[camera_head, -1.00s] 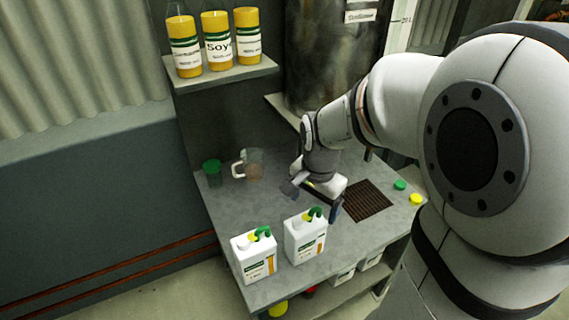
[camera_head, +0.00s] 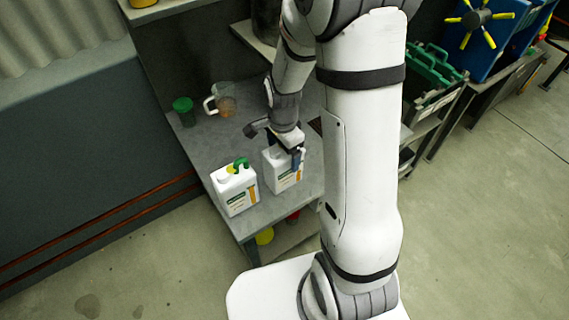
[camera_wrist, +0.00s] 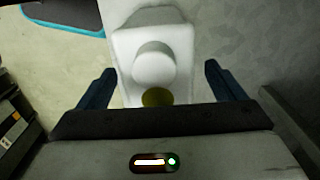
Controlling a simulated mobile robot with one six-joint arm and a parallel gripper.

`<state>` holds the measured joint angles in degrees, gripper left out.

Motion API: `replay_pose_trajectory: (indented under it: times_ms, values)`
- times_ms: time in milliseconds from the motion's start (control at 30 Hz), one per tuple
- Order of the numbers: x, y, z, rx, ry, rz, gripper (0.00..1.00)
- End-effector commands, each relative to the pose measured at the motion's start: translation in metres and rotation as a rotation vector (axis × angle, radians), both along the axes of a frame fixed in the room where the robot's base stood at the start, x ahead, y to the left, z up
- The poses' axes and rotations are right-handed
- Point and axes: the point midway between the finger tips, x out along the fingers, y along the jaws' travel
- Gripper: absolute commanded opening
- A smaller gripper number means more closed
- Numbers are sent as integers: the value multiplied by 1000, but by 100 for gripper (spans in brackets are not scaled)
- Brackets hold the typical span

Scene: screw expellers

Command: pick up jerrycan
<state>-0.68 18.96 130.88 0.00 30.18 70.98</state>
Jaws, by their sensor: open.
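Two white jerrycans with printed labels stand upright on the grey table. The left jerrycan (camera_head: 238,194) shows a green handle and a yellow spot on top. The right jerrycan (camera_head: 284,177) is partly hidden beneath my gripper (camera_head: 277,146). My gripper is open, pointing down over the top of the right jerrycan. In the wrist view, a white jerrycan top (camera_wrist: 178,42) with a round white cap and a dull yellow disc lies between the spread fingers of my gripper (camera_wrist: 158,72). Gaps show on both sides, so the fingers appear not to touch it.
A clear jug (camera_head: 222,100) and a green cup (camera_head: 184,111) stand at the back left of the table (camera_head: 205,145). Yellow and red items sit on the shelf below. A blue machine with a yellow handwheel (camera_head: 480,20) stands at the far right.

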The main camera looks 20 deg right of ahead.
Motion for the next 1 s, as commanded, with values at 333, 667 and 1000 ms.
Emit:
replay_pose_trajectory:
  times_ms: [333,667,1000]
  values:
    - [0,0,-2,0,0,1,82]
    - [0,1,-2,0,-1,2,55]
    - [0,1,-2,0,-2,2,27]
